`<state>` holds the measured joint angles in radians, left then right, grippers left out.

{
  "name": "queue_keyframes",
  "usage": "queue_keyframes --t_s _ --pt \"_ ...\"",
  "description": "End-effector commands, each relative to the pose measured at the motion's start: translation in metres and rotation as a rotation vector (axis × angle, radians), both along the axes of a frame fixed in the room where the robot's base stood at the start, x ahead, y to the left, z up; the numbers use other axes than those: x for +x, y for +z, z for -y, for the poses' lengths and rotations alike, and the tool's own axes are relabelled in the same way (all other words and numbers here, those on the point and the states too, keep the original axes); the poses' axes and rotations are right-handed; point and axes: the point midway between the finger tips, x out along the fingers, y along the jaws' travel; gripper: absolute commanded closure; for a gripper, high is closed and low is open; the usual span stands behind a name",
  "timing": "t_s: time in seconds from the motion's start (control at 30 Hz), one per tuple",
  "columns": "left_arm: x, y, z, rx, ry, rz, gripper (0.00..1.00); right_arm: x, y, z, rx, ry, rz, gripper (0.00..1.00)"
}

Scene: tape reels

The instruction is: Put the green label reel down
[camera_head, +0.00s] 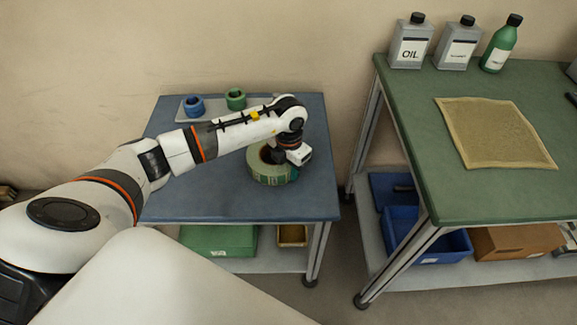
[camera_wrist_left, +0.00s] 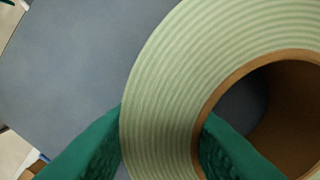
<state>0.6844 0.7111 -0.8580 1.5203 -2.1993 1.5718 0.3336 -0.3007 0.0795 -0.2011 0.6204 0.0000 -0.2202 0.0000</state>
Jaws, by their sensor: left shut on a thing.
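The green label reel (camera_head: 270,178) is a wide pale-green roll with a brown core, lying flat at the right of the blue-topped table (camera_head: 205,198). My left gripper (camera_head: 279,155) is above it, shut on its ring wall. In the left wrist view, the reel (camera_wrist_left: 165,80) shows its ridged face, with one green finger outside the roll and the other inside the core. The left gripper (camera_wrist_left: 160,145) hides part of the rim there. Whether the reel's underside touches the tabletop cannot be told. My right gripper is not in view.
A grey tray (camera_head: 214,114) at the table's back holds a small blue reel (camera_head: 194,106) and a small green reel (camera_head: 235,99). The tabletop's front is clear. A green-topped bench (camera_head: 440,190) stands right, with a mat (camera_head: 494,133) and bottles.

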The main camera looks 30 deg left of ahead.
Motion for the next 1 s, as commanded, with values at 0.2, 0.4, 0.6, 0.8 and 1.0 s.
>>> queue_keyframes --t_s 0.2,0.4,0.6,0.8,1.0 --pt "0.0 -0.002 0.0 0.0 0.0 0.0 0.53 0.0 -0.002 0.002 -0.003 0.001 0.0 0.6" --pt "0.0 -0.002 0.0 0.0 0.0 0.0 0.45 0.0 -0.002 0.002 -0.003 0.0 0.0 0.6" --pt "0.0 0.002 0.0 0.0 0.0 0.0 0.45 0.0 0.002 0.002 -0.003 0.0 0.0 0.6" --pt "0.001 0.031 -0.001 0.001 0.0 0.004 0.45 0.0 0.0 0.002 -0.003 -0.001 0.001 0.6" --pt "0.001 0.076 -0.001 0.001 -0.001 0.005 0.45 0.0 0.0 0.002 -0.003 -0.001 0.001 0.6"
